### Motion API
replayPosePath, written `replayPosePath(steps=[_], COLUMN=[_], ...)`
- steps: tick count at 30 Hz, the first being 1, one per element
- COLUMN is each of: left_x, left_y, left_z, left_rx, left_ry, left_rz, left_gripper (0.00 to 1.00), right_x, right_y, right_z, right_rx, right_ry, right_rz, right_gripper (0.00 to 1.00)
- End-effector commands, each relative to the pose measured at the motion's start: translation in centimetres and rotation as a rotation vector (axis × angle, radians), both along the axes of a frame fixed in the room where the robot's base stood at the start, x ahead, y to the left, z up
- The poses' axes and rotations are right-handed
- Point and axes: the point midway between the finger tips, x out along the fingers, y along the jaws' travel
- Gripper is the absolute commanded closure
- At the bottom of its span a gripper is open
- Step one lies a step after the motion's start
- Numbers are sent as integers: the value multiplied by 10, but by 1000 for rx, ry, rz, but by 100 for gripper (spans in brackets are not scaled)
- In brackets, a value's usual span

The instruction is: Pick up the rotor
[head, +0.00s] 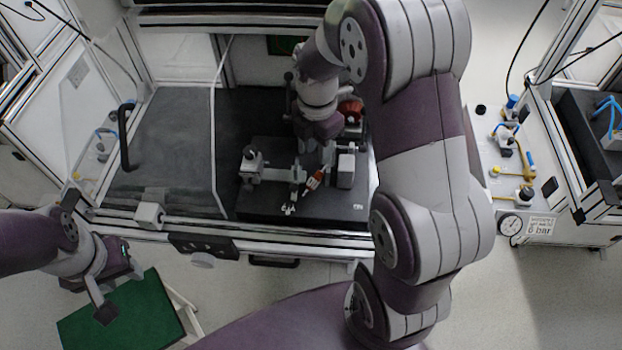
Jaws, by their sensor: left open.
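My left gripper (119,290) is open and empty, its fingers over a green board at the lower left. My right arm reaches into the bench cell, and my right gripper (314,168) points down over the dark fixture plate. A small orange and white part (315,181) is right by its fingertips; I cannot tell whether it is held. A red-orange round part (350,109) sits behind the gripper, partly hidden by my arm. I cannot tell for sure which of these is the rotor.
The dark fixture plate (335,208) carries grey blocks (252,165) on both sides of my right gripper. A front rail (320,243) bounds the cell. The dark floor on the cell's left (165,150) is clear. The green board (150,315) lies at the lower left. A gauge panel (510,224) stands right.

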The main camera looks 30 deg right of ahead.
Motion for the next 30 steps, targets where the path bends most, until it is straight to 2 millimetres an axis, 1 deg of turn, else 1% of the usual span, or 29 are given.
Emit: replayPosePath(steps=[1, 3, 6, 11, 16, 18, 20, 25, 26, 27, 29, 30], left_x=[0, 0, 0, 0, 0, 0, 0, 0, 0, 0, 0, 0], left_y=[0, 0, 0, 0, 0, 0, 0, 0, 0, 0, 0, 0], left_z=[1, 2, 2, 5, 10, 10, 10, 10, 10, 10, 10, 10], left_rx=[0, 0, 0, 0, 0, 0, 0, 0, 0, 0, 0, 0], left_ry=[0, 0, 0, 0, 0, 0, 0, 0, 0, 0, 0, 0], left_rz=[0, 0, 0, 0, 0, 0, 0, 0, 0, 0, 0, 0], left_gripper=[57, 57, 57, 57, 57, 57, 57, 57, 57, 57, 57, 57], right_x=[-2, -2, -2, -3, -4, -4, -4, -4, -4, -4, -4, -4], right_y=[0, 1, 1, 2, 7, 7, 7, 7, 7, 7, 7, 7], right_z=[-12, -29, -47, -65, -98, -106, -110, -110, -110, -110, -110, -110], right_rx=[1, 1, 0, 0, 0, 0, 0, 0, 0, 0, 0, 0], right_ry=[7, 5, 4, 3, 4, 2, -1, -1, -1, -1, -1, -1], right_rz=[0, -1, -1, -2, -3, -3, -4, -4, -4, -4, -4, -4], right_gripper=[66, 66, 66, 66, 66, 66, 66, 66, 69, 82, 100, 100])
